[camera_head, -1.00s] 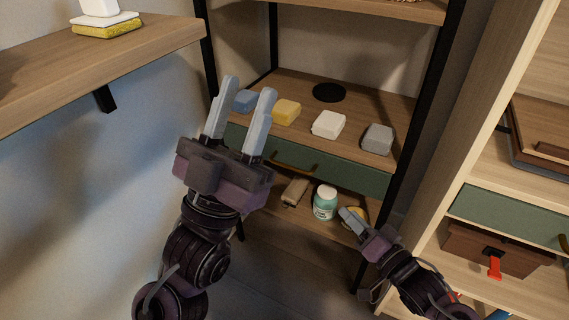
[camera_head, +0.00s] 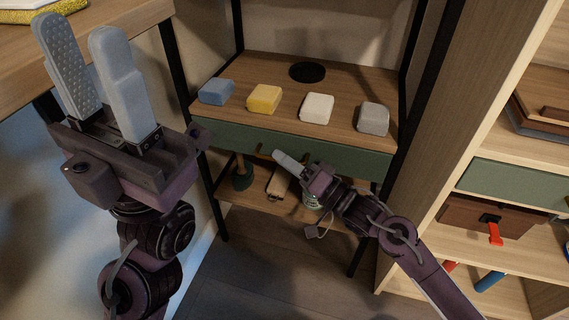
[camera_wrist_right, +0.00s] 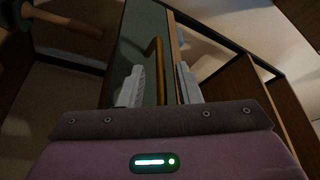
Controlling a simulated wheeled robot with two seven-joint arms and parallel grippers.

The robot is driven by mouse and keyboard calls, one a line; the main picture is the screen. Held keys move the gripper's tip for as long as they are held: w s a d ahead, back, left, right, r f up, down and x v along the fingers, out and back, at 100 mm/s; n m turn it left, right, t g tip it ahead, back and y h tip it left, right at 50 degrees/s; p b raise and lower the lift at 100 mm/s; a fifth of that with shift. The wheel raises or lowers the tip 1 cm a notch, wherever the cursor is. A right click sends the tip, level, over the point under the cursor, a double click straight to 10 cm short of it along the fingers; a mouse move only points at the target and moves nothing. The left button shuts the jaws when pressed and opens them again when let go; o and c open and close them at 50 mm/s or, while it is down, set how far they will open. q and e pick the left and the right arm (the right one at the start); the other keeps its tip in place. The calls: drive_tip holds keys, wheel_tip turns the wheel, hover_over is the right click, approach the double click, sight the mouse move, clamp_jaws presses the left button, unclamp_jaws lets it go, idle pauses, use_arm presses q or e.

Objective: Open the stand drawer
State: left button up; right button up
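The stand drawer has a green front (camera_head: 345,160) under the stand's wooden top and looks closed. Its brass handle is mostly hidden behind my right gripper (camera_head: 279,156) in the head view. In the right wrist view, the handle (camera_wrist_right: 154,58) runs along the green front (camera_wrist_right: 143,35), and its near end reaches between the right gripper's fingers (camera_wrist_right: 160,82). Those fingers are apart; I see no clear grip on the handle. My left gripper (camera_head: 81,38) is raised at the left, open and empty, away from the drawer.
Blue (camera_head: 216,91), yellow (camera_head: 264,99), white (camera_head: 317,108) and grey (camera_head: 373,118) blocks and a black disc (camera_head: 307,72) lie on the stand top. The lower shelf holds a jar, partly hidden by my arm. A shelf unit (camera_head: 480,130) stands at right, a wooden shelf (camera_head: 25,70) at left.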

drive_tip(key=shift+w+a+r, duration=0.1)
drive_tip(key=shift+a, duration=0.05)
drive_tip(key=shift+c, duration=0.3)
clamp_jaws()
